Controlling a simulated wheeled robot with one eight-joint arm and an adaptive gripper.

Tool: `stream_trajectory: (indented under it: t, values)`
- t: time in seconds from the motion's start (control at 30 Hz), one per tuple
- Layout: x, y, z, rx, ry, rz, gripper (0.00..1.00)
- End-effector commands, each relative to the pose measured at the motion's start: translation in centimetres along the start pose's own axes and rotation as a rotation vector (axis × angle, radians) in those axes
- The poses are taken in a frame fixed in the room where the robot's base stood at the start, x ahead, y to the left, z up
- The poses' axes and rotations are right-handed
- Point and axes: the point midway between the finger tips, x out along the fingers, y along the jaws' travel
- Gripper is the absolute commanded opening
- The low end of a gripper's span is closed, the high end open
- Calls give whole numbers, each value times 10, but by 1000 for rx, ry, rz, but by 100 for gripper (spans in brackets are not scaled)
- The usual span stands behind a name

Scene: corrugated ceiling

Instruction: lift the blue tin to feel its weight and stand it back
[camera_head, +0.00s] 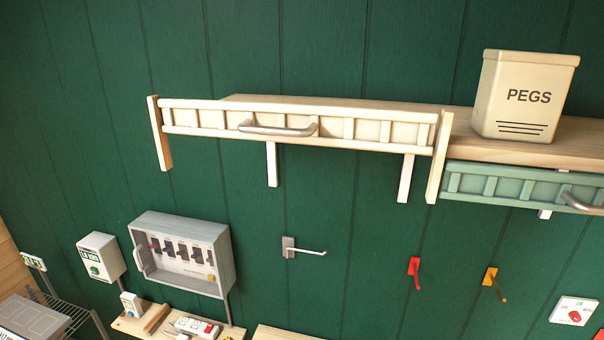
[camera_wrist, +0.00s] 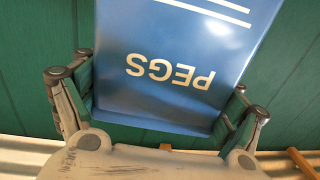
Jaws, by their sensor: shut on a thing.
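A blue tin (camera_wrist: 205,35) with white PEGS lettering fills the middle of the wrist view. The lettering appears upside down there. My gripper (camera_wrist: 162,100) has one finger on each side of the tin and is shut on it. The end of the tin at the top of the picture is cut off, so I cannot tell whether it rests on anything. Neither the blue tin nor my gripper shows in the head view.
In the head view a cream PEGS tin (camera_head: 526,97) stands on the right shelf (camera_head: 480,142). A railed shelf (camera_head: 290,123) is to its left, with bare wood showing. Hooks, a switch box (camera_head: 182,252) and a green plank wall (camera_head: 330,40) are around them.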

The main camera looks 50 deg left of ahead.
Motion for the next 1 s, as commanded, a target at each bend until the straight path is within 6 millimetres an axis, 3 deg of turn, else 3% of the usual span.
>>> stream_trajectory:
  t: [0.2, 0.4, 1.0]
  values:
    - [1, 1, -36, 1, 1, 1, 22]
    - [1, 1, -53, 1, 1, 0, 22]
    - [0, 0, -60, 1, 1, 0, 22]
